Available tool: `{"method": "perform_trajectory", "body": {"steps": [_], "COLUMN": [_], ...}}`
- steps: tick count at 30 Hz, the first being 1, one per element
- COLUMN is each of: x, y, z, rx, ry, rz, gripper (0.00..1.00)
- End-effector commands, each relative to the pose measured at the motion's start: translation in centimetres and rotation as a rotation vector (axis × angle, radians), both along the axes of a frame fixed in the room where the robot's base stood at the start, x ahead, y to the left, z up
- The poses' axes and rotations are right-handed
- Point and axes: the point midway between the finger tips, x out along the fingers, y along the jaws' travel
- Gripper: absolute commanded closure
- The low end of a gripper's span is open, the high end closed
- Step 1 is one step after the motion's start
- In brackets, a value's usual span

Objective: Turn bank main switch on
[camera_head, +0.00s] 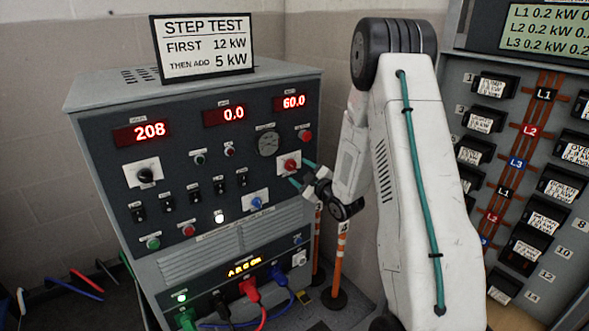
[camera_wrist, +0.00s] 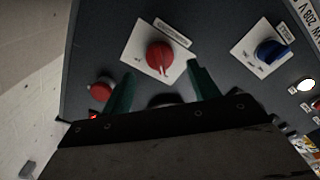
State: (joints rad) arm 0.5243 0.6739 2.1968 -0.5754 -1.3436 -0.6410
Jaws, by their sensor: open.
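A red rotary switch (camera_head: 290,165) on a white plate sits on the right side of the grey cabinet's front panel. In the wrist view this red knob (camera_wrist: 158,57) lies just beyond my fingertips, between their lines; its small label is unreadable. A blue rotary switch (camera_head: 256,202) on its own white plate is below and left of it, and shows at the right in the wrist view (camera_wrist: 270,49). My gripper (camera_head: 301,171) is open and empty, its teal fingers (camera_wrist: 160,78) spread towards the red knob. I cannot tell whether they touch it.
A red round button (camera_wrist: 100,91) is close beside my left finger in the wrist view. A round gauge (camera_head: 267,144) and a black rotary switch (camera_head: 146,175) share the panel. A breaker panel (camera_head: 520,180) stands at right, behind my arm. An orange post (camera_head: 340,262) stands below my gripper.

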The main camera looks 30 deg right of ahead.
Motion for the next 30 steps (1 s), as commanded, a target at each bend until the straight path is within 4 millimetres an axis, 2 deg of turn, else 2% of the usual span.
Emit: {"method": "perform_trajectory", "body": {"steps": [3,9,18,20,23,30], "x": [2.0,3.9,4.2,4.2,4.2,4.2], "y": [0.2,0.2,0.2,0.2,0.2,0.2], "z": [0.0,0.0,0.0,0.0,0.0,0.0], "rx": [0.001,0.001,0.002,0.002,0.002,0.008], "ry": [0.000,0.001,0.001,0.001,0.002,0.002], "rz": [0.001,0.001,0.000,0.000,-0.001,-0.001], "gripper": [0.40,0.40,0.40,0.54,0.82,0.83]}}
